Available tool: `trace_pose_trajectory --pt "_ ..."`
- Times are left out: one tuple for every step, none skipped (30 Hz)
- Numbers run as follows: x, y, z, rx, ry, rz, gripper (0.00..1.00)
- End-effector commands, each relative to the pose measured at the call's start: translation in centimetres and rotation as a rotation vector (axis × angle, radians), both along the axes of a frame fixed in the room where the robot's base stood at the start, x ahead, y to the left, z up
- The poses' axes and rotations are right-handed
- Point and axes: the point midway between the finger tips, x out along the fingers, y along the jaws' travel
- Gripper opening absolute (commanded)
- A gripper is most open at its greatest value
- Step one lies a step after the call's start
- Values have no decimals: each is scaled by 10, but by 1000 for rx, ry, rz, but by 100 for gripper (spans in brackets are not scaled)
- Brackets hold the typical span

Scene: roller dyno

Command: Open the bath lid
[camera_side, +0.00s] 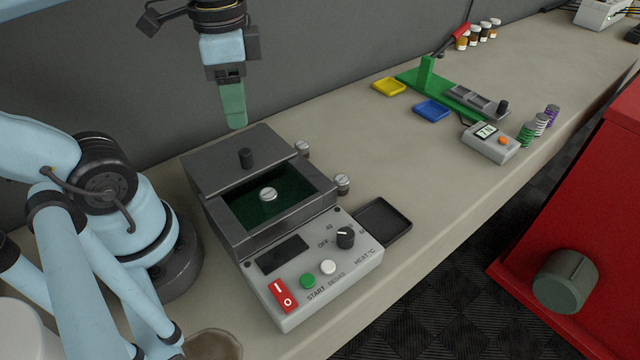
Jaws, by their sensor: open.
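The bath (225,235) is a grey box on the bench, with a control panel at its front.
Farther off are a green stand (428,75), yellow and blue trays (431,110) and a meter (489,141). The bench between is clear.

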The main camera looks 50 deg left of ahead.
Motion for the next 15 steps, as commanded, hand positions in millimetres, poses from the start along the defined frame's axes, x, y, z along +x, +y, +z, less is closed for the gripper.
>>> trace_pose_trajectory --pt "0 0 7 0 0 0 48" --pt "0 0 10 0 0 0 48" --pt "0 0 14 0 0 0 48" --pt "0 0 17 0 0 0 48" --pt "0 0 19 0 0 0 48" --pt "0 0 22 0 0 0 48" --pt "0 0 23 0 0 0 48" --pt "0 0 24 0 -1 0 48" --pt "0 0 25 0 -1 0 48" --pt "0 0 26 0 -1 0 48" --pt "0 0 26 0 -1 0 48" --pt "0 0 26 0 -1 0 48" --pt "0 0 26 0 -1 0 48" --pt "0 0 26 0 -1 0 48" --pt "0 0 26 0 -1 0 48"
